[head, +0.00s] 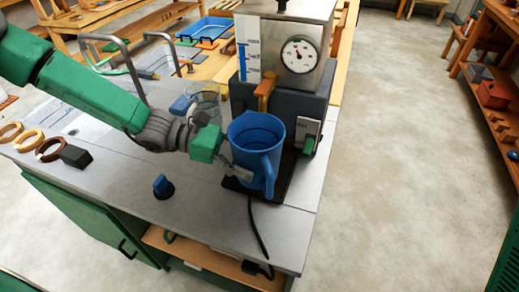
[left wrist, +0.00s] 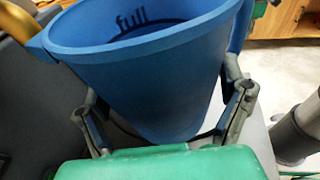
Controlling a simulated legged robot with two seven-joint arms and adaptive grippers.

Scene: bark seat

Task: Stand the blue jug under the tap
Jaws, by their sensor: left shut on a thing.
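The blue jug (head: 250,138) is upright in front of the metal boiler, with its open top up and its handle toward the front right. The word "full" shows inside its rim in the left wrist view, where the jug (left wrist: 150,75) fills the space between the fingers. My left gripper (head: 237,167) comes from the left and is shut on the jug's body. The tap (head: 265,90), with an orange lever, is just behind and above the jug's rim; its spout is hidden. The jug is over a dark base plate (head: 232,186); whether it touches cannot be told.
The boiler (head: 300,80) carries a dial and a blue-marked level gauge. A switch box (head: 308,135) is right of the jug. A clear glass vessel (head: 205,98) stands behind my left gripper. A blue knob (head: 162,187) is on the grey counter (head: 215,225), whose front is mostly free.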

